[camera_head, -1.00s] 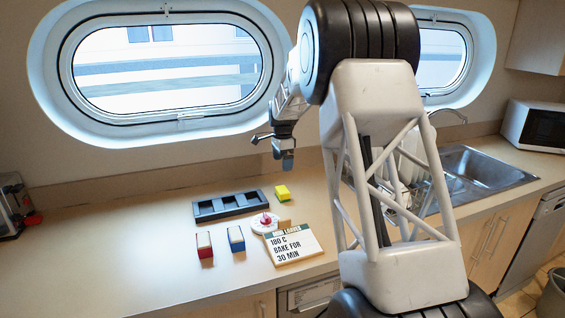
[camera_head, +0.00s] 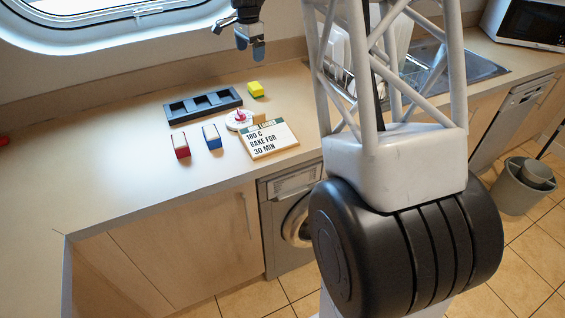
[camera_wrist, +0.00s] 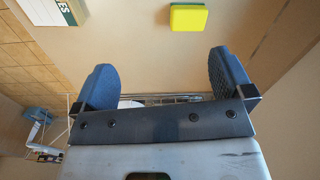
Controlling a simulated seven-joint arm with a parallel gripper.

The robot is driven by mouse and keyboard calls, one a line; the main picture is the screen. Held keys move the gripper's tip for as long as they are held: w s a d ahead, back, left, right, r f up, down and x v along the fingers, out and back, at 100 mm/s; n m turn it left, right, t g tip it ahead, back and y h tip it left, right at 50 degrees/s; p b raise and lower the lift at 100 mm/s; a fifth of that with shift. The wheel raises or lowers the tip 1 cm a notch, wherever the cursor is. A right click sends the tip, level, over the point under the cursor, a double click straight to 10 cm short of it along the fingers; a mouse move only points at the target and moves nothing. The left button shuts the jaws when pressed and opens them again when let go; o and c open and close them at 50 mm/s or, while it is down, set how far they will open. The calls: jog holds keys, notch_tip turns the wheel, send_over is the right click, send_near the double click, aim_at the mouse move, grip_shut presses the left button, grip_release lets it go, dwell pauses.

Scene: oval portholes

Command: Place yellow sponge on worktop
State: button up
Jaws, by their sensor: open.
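The yellow sponge (camera_head: 256,89) lies on the worktop (camera_head: 130,165), just right of the dark three-compartment tray. It also shows in the wrist view (camera_wrist: 188,17), a yellow block with a green edge, beyond my fingertips and nearer the right one. My gripper (camera_head: 250,46) is above the worktop, up and slightly left of the sponge, near the wall under the porthole. In the wrist view its two blue fingers (camera_wrist: 165,78) are spread apart with nothing between them.
The dark tray (camera_head: 172,116) has several compartments. In front of it are a red-and-white block (camera_head: 181,147), a blue-and-white block (camera_head: 212,137), a white round dish (camera_head: 233,125) with a red-pink item and a recipe sign (camera_head: 268,139). A sink (camera_head: 465,70) is at right. The left worktop is largely clear.

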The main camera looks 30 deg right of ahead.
jog(key=s+a+r+n, duration=0.3)
jog(key=s, duration=0.7)
jog(key=s+a+r+n+t, duration=0.1)
jog(key=s+a+r+n, duration=0.2)
jog(key=s, duration=0.6)
jog(key=s+a+r+n, duration=0.2)
jog(key=s+a, duration=0.2)
jog(key=s, duration=0.6)
jog(key=s+a+f+n, duration=0.1)
jog(key=s+f+n, duration=0.1)
jog(key=s, duration=0.6)
jog(key=s+a+f+n, duration=0.2)
jog(key=s+n, duration=0.1)
jog(key=s, duration=0.5)
jog(key=s+a+f+n+t, duration=0.1)
jog(key=s+f+n, duration=0.1)
jog(key=s, duration=0.7)
jog(key=shift+a+f+n, duration=0.25)
jog(key=shift+f+n, duration=0.05)
jog(key=shift+n, duration=0.1)
